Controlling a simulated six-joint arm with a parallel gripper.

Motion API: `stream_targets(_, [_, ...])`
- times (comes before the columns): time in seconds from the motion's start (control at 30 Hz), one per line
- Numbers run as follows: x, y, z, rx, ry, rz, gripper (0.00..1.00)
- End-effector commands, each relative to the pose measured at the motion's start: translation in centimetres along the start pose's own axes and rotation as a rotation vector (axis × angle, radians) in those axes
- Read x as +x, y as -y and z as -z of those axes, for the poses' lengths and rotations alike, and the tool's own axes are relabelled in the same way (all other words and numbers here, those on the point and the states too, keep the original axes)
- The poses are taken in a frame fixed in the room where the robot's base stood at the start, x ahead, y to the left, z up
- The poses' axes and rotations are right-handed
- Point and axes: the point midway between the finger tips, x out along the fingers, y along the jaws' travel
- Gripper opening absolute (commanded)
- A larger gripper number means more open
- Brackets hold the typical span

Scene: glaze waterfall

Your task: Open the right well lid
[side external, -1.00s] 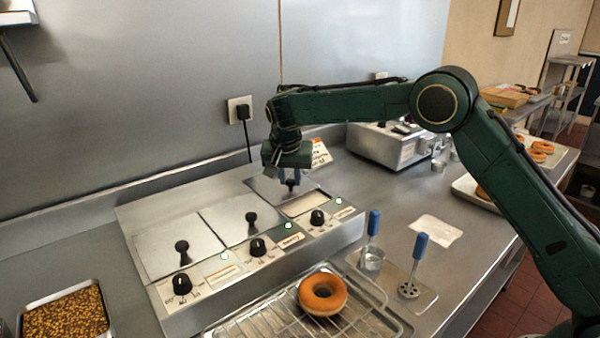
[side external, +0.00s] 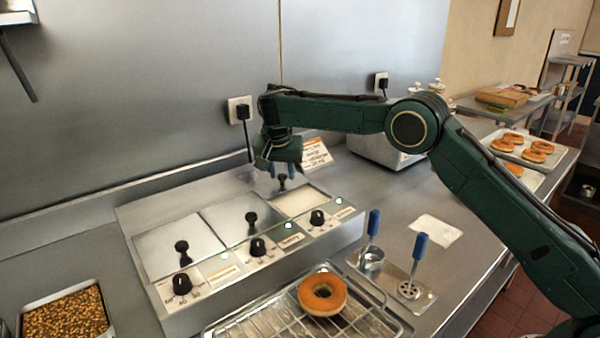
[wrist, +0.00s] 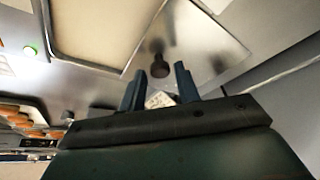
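The right well lid (side external: 270,185) is a flat metal plate with a black knob (side external: 282,182). It lies pushed back toward the wall, behind the right well (side external: 298,201), whose pale cream glaze is exposed. In the wrist view the lid (wrist: 205,35) is beside the pale well (wrist: 100,25). My gripper (side external: 284,170) is just above the knob. Its blue fingers stand apart in the wrist view (wrist: 158,75), with the knob (wrist: 160,68) in line with the gap and not touched by either finger.
The left lid (side external: 178,245) and middle lid (side external: 240,218) cover their wells. Black dials (side external: 258,246) line the front panel. A donut (side external: 322,295) lies on a wire rack in front. Blue-handled tools (side external: 374,225) stand at its right. A sign (side external: 315,153) stands behind my gripper.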

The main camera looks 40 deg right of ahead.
Motion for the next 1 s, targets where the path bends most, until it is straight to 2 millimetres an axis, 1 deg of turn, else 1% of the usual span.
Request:
stream_targets(0.03, [0.0,0.0,0.0,0.0,0.0,0.0,0.42])
stream_targets(0.07, [0.0,0.0,0.0,0.0,0.0,0.0,0.45])
stream_targets(0.47, [-0.2,0.0,-0.1,-0.002,0.001,-0.001,0.45])
stream_targets(0.67, [-1.6,0.1,-0.1,-0.002,0.001,0.0,0.45])
stream_targets(0.97, [-5.1,0.1,-0.1,0.0,0.001,0.001,0.45])
stream_targets(1.0, [-5.2,0.1,-0.1,-0.002,0.0,-0.001,0.45])
